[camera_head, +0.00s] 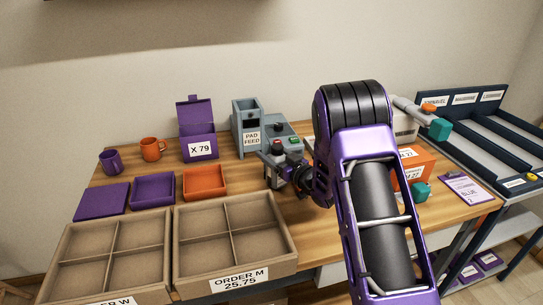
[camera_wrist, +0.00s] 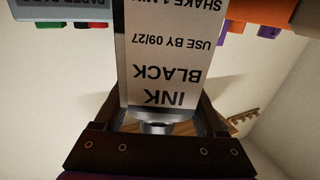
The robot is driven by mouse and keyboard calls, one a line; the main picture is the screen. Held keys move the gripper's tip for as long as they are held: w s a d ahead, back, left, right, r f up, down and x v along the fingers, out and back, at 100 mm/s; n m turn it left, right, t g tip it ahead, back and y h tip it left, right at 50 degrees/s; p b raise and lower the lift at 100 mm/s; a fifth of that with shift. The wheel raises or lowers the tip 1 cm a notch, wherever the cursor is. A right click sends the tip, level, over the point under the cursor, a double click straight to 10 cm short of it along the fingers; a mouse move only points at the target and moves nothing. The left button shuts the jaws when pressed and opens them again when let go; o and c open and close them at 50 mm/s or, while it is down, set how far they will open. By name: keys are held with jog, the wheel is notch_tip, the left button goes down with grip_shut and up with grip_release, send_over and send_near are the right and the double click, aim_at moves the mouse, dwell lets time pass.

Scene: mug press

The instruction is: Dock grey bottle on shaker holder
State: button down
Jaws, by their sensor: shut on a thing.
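My gripper (camera_head: 275,165) is over the table beside the grey pad-feed machine, partly hidden by my arm. It is shut on the grey bottle (camera_wrist: 172,60). In the wrist view the bottle lies between the jaws, its white label reading "INK BLACK" upside down in the picture. In the head view a grey shape (camera_head: 271,178) at the jaws looks like the bottle, but it is small. A pale device (camera_head: 404,122) with a grey cylinder and a teal end (camera_head: 440,129) stands behind my arm on the right. I cannot tell whether it is the shaker holder.
The pad feed (camera_head: 252,136) stands close behind the gripper. Purple and orange mugs, a purple box (camera_head: 199,146) and small trays are at left. Two divided order trays (camera_head: 236,236) fill the front. An orange box (camera_head: 413,163) and clipboard (camera_head: 466,188) are right, near a dark sloped rack.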

jog(key=shift+f, duration=0.2)
grip_release()
jog(key=shift+f, duration=0.1)
jog(key=shift+s+d, duration=0.15)
jog(key=v, duration=1.1)
jog(key=g+h+p, duration=0.3)
jog(key=g, duration=0.1)
send_over(282, 187)
jog(key=f, duration=0.3)
jog(key=shift+w+d, duration=0.1)
jog(key=shift+w, duration=0.25)
jog(key=shift+t, duration=0.3)
jog(key=shift+x, duration=2.85)
